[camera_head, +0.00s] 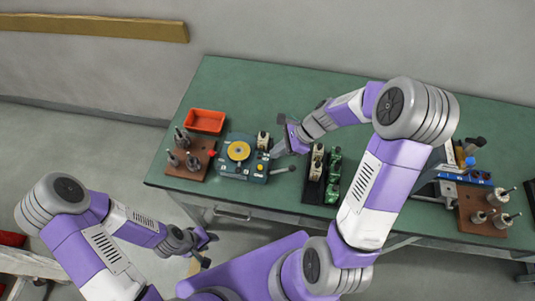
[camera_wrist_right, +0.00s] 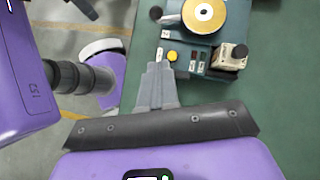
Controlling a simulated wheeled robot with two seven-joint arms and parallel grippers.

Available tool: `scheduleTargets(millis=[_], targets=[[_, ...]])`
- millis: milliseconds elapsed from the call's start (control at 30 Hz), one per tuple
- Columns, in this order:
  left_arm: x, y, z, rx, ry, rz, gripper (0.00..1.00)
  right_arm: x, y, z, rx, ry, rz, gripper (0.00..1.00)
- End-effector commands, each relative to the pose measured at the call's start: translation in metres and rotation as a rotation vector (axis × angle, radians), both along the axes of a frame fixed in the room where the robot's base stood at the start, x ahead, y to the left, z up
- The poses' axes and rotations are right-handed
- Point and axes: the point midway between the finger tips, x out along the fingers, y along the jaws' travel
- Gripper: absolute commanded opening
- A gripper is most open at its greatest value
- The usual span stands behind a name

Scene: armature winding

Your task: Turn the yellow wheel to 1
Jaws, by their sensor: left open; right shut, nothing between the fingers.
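The yellow wheel (camera_head: 238,151) lies flat on top of a teal device (camera_head: 228,168) towards the left of the green table. In the right wrist view the wheel (camera_wrist_right: 204,13) is at the top with a pale centre, partly cut off by the frame edge. Any numbers on it are too small to read. My right gripper (camera_head: 277,150) is shut and empty just to the right of the device; its fingers (camera_wrist_right: 159,68) point towards the device, apart from the wheel. My left gripper (camera_head: 204,246) is open and empty, low in front of the table.
A red bin (camera_head: 206,121) and a brown board (camera_head: 190,166) with metal parts stand left. A black rack (camera_head: 316,190) stands right.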

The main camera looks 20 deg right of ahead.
Motion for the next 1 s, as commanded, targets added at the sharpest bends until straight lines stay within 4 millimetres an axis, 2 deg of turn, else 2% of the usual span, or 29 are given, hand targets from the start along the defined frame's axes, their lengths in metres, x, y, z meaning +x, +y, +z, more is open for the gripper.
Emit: scheduleTargets(millis=[400, 633, 1000], targets=[[0.0, 0.0, -0.022, 0.0, 0.0, 0.0, 0.43, 0.013, 0.054, -0.07, 0.002, 0.004, 0.004, 0.0], [0.0, 0.0, -0.021, 0.0, 0.0, 0.0, 0.43, 0.022, 0.083, -0.071, 0.0, 0.0, 0.004, 0.0], [0.0, 0.0, -0.021, 0.0, 0.0, 0.0, 0.43, 0.024, 0.089, -0.072, 0.0, 0.0, 0.0, 0.0]])
